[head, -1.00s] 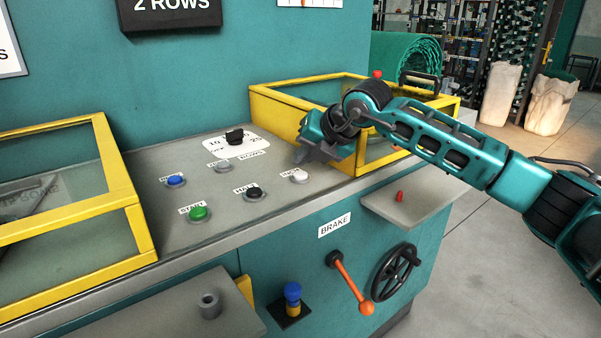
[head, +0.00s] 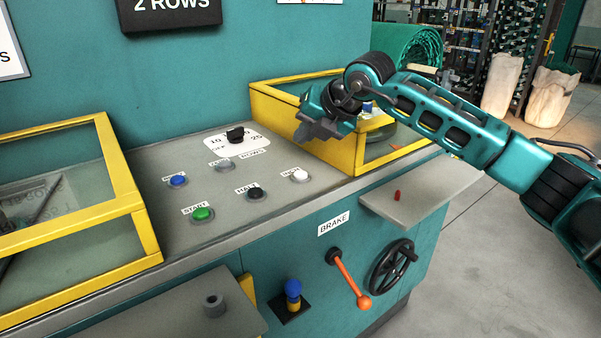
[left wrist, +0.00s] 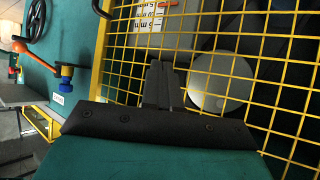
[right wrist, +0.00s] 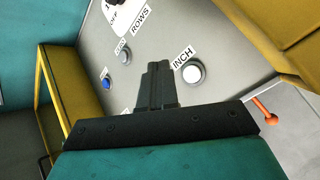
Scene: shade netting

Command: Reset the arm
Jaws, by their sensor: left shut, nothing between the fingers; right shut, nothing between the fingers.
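My right arm comes in from the right in the head view. Its gripper (head: 318,132) is shut and empty above the right end of the control panel (head: 215,182), near the yellow-framed box. In the right wrist view the shut right gripper (right wrist: 158,85) shows over the panel, with the white INCH button (right wrist: 193,73) just right of its tips. My left gripper (left wrist: 163,85) is shut and empty in the left wrist view, in front of a yellow wire mesh (left wrist: 235,60) with a round pale disc (left wrist: 220,82) behind it. The left arm is not in the head view.
Yellow-framed boxes stand left (head: 140,215) and right (head: 362,150) of the panel. A rotary knob (head: 235,134), green START button (head: 202,214), grey shelf (head: 425,190), orange brake lever (head: 348,278) and black handwheel (head: 392,266) are close by. Open floor (head: 500,260) lies to the right.

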